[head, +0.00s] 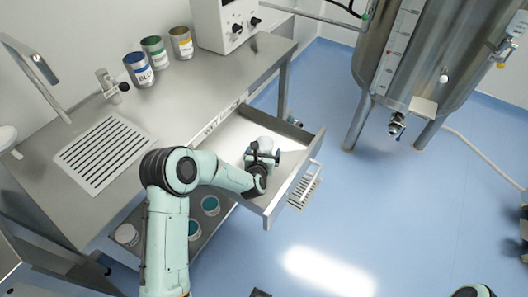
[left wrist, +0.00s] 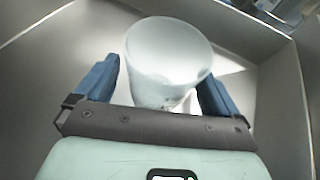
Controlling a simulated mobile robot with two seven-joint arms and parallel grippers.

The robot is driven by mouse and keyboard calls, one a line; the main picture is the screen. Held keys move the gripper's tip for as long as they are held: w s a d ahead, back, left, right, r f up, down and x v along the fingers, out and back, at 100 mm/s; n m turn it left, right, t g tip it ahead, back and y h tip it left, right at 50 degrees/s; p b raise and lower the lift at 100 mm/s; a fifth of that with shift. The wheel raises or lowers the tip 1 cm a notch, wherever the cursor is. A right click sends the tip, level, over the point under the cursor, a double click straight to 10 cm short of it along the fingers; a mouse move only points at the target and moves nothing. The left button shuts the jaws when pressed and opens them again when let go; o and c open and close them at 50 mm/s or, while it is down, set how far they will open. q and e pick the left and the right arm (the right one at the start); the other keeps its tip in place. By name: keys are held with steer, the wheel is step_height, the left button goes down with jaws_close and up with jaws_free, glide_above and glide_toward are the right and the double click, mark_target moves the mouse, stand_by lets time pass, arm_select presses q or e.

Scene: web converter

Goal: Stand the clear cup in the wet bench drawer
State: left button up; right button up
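The clear cup (left wrist: 168,62) looks whitish and see-through in the left wrist view. It stands upright inside the drawer, wide rim up, and its foot is partly hidden by my gripper. My left gripper (left wrist: 158,85) is open, with one blue finger on each side of the cup. A gap shows at the left finger; the right finger is close to the cup's wall. In the head view the left gripper (head: 263,157) is low inside the pulled-out wet bench drawer (head: 232,134), at the pale cup (head: 263,143). My right gripper is not clearly shown.
The grey bench top (head: 190,90) holds paint cans (head: 140,69), a tap (head: 112,88) and a slatted drain (head: 103,152). Teal-topped pots (head: 210,205) stand on a shelf below. A steel tank (head: 425,60) stands at the right. The blue floor before the drawer is clear.

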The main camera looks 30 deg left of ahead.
arm_select(q)
steer(key=shift+r, duration=0.15)
steer(key=shift+s+d+r, duration=0.1)
steer(key=shift+s+r, duration=0.05)
steer(key=shift+s, duration=0.1)
steer(key=v, duration=1.1)
steer(key=shift+s, duration=0.1)
steer(key=shift+s+r, duration=0.1)
steer(key=shift+s, duration=0.05)
